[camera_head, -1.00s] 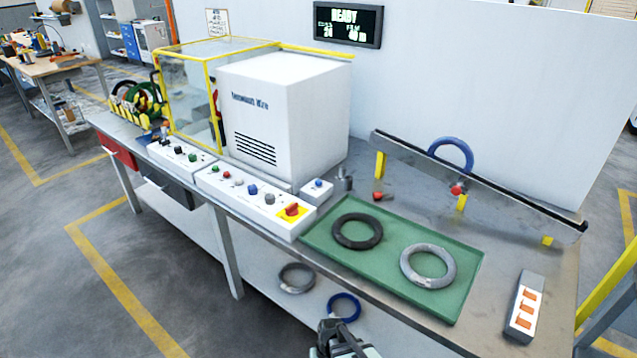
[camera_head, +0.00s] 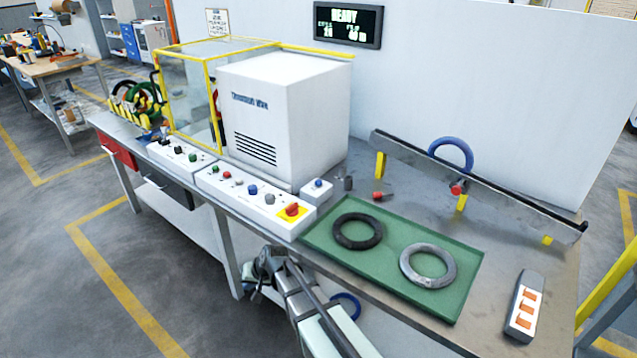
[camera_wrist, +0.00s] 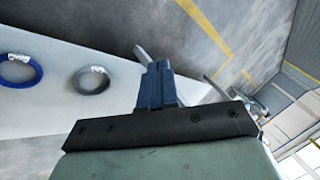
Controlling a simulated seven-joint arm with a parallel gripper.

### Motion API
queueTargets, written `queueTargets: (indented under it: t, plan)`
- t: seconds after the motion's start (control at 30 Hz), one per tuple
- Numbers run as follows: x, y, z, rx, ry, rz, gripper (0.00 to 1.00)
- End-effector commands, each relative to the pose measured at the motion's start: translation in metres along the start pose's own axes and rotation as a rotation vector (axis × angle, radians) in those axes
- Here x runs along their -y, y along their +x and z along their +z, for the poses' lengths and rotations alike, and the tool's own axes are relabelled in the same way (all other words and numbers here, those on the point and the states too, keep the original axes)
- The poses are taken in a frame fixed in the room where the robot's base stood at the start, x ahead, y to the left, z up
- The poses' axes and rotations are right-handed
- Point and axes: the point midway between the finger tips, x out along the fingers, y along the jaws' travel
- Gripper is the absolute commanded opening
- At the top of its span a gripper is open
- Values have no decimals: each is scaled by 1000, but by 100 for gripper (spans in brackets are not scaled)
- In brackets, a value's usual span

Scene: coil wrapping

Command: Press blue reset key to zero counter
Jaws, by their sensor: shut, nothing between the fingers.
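A blue button (camera_head: 318,184) tops a small white box at the right end of the white control panel (camera_head: 240,197). Another blue button (camera_head: 252,189) sits in the panel's row, among green, red and grey ones. I cannot tell from labels which is the reset key. The dark display (camera_head: 348,24) on the wall reads READY above small, blurred figures. My gripper (camera_wrist: 157,68) is shut and empty in the wrist view. In the head view my arm's end is in front of the lower shelf, below the table's front edge, apart from both buttons.
A red knob on a yellow plate (camera_head: 292,210) is at the panel's right end. A green tray (camera_head: 390,246) holds a black coil (camera_head: 358,231) and a grey coil (camera_head: 428,266). The white machine housing (camera_head: 285,115) stands behind the panel. The lower shelf holds coils, including a blue one (camera_wrist: 18,70).

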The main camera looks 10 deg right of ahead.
Motion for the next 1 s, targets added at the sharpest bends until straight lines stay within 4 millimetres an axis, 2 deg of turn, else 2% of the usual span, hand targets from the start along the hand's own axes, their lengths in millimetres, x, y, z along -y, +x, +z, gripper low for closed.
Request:
queueTargets:
  t: [0.03,0.2,0.4,0.57,1.0]
  plan:
    - [17,-4,-13,-21,-7,-20,0]
    - [64,-20,-42,-77,-19,-84,0]
    - [99,-44,-72,-138,-25,-141,0]
    - [87,-76,-104,-206,-20,-153,0]
    - [20,-180,-196,-408,-3,-136,0]
